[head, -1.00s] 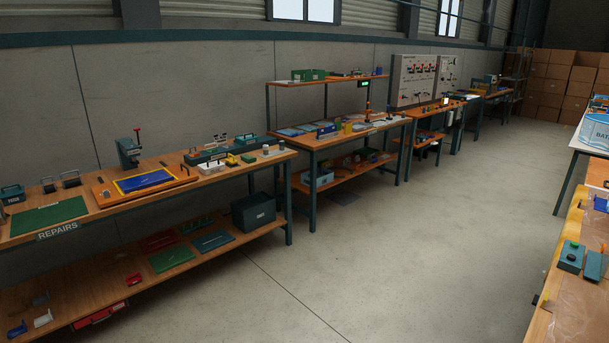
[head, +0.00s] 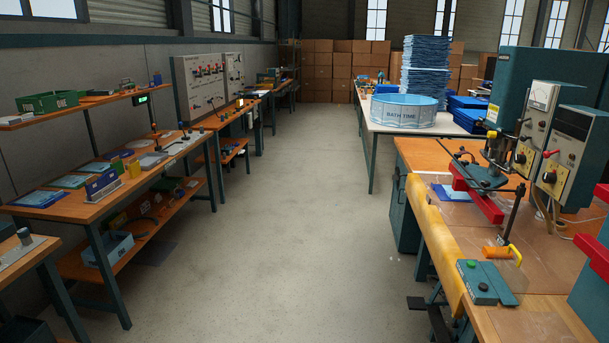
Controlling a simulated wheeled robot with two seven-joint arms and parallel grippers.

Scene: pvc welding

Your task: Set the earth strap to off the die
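The welding press (head: 482,170) stands on the wooden bench at the right, with a dark round head and red bars on it. The die is not clearly distinguishable at this distance. I cannot pick out the earth strap for certain. An orange and yellow piece (head: 498,252) lies on the bench in front of the press, beside a dark upright rod. Neither of my grippers is in view.
Grey meter cabinets (head: 540,110) stand behind the press. A white table (head: 385,125) holds a pool and blue stacks. Benches line the left; the concrete aisle (head: 290,230) is clear.

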